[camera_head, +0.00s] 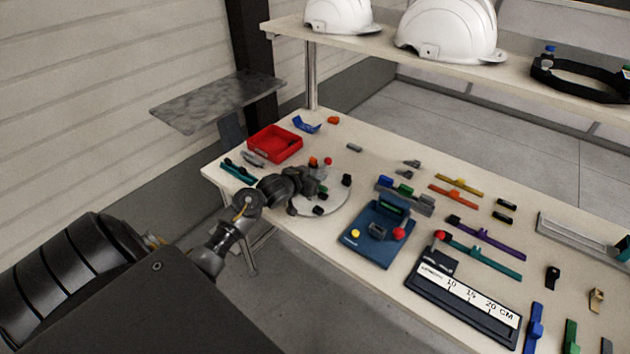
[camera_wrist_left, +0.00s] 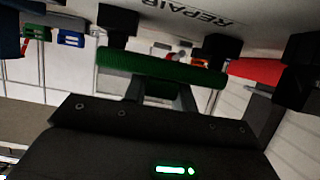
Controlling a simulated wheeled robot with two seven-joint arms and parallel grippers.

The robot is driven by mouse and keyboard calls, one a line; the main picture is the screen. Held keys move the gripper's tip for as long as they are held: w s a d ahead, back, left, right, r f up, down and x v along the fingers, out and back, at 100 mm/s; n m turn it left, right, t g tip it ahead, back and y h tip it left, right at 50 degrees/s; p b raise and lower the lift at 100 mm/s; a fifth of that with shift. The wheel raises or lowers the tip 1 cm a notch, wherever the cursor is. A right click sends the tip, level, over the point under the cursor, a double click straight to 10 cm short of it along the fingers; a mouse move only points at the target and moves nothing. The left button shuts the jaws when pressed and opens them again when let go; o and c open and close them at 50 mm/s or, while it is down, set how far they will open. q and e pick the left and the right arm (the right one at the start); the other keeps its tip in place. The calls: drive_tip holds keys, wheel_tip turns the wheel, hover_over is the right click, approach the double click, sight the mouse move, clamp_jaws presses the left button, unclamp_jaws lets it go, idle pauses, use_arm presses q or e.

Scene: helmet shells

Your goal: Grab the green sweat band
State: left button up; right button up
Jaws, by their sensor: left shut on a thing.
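A dark green ribbed band, the green sweat band (camera_wrist_left: 160,68), lies across my left gripper in the left wrist view. My left gripper (camera_head: 312,187) is over the round pale plate (camera_head: 338,206) on the left part of the table in the head view. In the left wrist view my left gripper (camera_wrist_left: 168,50) is shut on the band, close to a pale surface lettered REPAIR. In the head view the band is hidden or too small to make out behind the dark gripper. My right gripper is not in view.
A red tray (camera_head: 274,146) stands behind my left gripper, with a teal strip (camera_head: 238,172) nearby. A blue fixture (camera_head: 376,236) stands to the right, then a ruler board (camera_head: 462,298) and several coloured strips. White helmet shells (camera_head: 450,30) sit on the shelf above.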

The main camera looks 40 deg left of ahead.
use_arm(q)
drive_tip(key=s+a+r+p, duration=0.1)
drive_tip(key=s+a+r, duration=0.1)
drive_tip(key=s+r, duration=1)
drive_tip(key=shift+s+a, duration=0.3)
drive_tip(key=shift+s, duration=0.65)
